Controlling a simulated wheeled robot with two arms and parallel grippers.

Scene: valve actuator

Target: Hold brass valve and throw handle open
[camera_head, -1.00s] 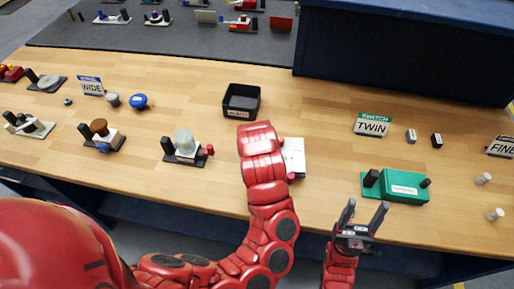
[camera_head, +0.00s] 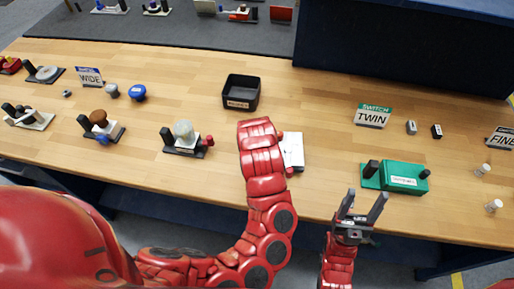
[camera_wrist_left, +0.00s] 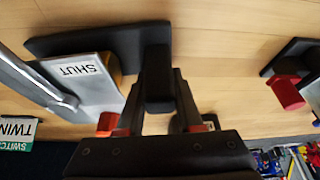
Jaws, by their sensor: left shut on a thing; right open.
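In the left wrist view, my left gripper (camera_wrist_left: 160,95) is shut on a black upright grip (camera_wrist_left: 157,62) that stands on a dark base (camera_wrist_left: 70,42). Beside it is a pale grey plate labelled SHUT (camera_wrist_left: 82,80), with a bit of brass (camera_wrist_left: 118,72) showing at its edge, mostly hidden. In the head view, my left forearm and wrist cover most of this valve; only the pale plate (camera_head: 293,148) shows to their right. My right gripper (camera_head: 361,205) is open and empty, in front of the table's front edge.
A green box fixture (camera_head: 403,174) stands on the right, behind my right gripper. A black tray (camera_head: 241,91) lies behind the valve. A fixture with a pale knob (camera_head: 184,136) stands to its left. The TWIN sign (camera_head: 373,115) stands farther back. Wood between plate and green box is clear.

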